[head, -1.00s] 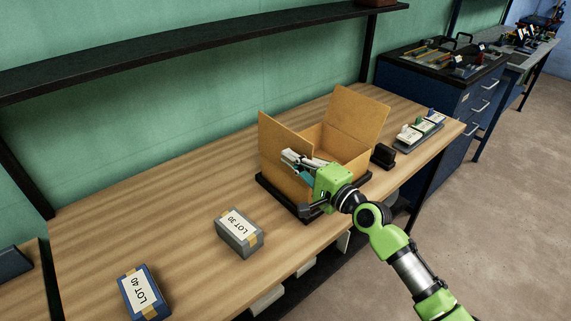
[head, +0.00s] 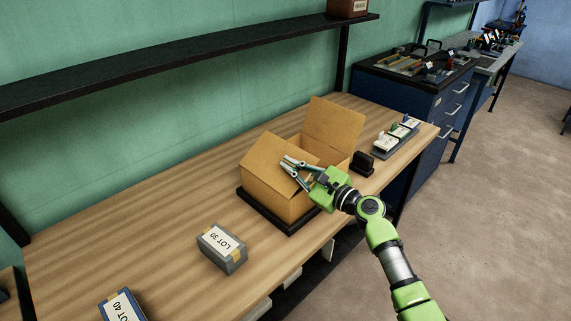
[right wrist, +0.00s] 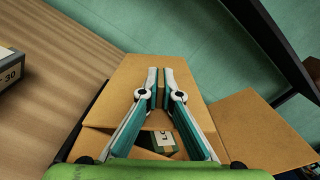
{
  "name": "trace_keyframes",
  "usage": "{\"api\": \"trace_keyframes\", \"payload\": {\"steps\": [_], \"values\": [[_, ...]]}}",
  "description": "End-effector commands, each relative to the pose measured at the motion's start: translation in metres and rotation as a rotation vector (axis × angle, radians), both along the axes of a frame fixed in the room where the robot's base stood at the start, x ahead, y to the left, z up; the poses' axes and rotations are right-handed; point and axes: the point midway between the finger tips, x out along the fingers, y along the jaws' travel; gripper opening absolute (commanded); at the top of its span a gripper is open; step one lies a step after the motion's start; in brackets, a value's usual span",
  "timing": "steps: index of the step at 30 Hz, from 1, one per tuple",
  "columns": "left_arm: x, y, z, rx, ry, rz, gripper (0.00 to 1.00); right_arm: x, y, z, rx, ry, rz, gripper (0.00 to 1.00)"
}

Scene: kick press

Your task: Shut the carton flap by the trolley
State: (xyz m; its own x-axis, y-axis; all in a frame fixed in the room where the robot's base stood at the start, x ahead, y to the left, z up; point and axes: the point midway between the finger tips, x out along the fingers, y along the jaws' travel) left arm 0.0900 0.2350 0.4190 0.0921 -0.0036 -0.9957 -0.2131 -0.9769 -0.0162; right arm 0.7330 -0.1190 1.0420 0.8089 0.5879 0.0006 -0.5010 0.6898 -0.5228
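The brown carton (head: 275,205) stands on a black base on the bench, its top partly open. Its flap nearer the blue trolley (head: 336,122) stands up, leaning outward; it shows at right in the right wrist view (right wrist: 268,130). The opposite flap (head: 262,152) is tilted inward over the opening. My right gripper (head: 287,168) is over this tilted flap, its fingers close against it; I cannot tell if they touch. In the right wrist view, its fingertips (right wrist: 160,72) are nearly together with nothing between them. A dark green labelled box (right wrist: 163,142) shows inside the carton. My left gripper is out of view.
The blue trolley (head: 415,115) with tools on top stands beyond the bench's right end. A black block (head: 363,163) and a tray of small parts (head: 384,153) sit right of the carton. The grey LOT 30 box (head: 221,248) is in front; a shelf (head: 190,58) runs above.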

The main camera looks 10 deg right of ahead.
Motion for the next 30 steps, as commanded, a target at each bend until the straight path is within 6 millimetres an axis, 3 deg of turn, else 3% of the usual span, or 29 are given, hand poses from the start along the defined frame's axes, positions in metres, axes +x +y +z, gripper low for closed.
{"api": "trace_keyframes", "payload": {"steps": [15,29,30], "values": [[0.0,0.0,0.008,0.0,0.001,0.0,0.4,0.012,-0.017,-0.028,0.34,0.25,-0.002,0.0],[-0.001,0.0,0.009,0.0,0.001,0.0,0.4,0.014,-0.019,-0.038,0.437,0.322,0.0,0.0],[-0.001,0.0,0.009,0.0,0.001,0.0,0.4,0.014,-0.019,-0.038,0.437,0.321,0.0,0.07]]}}
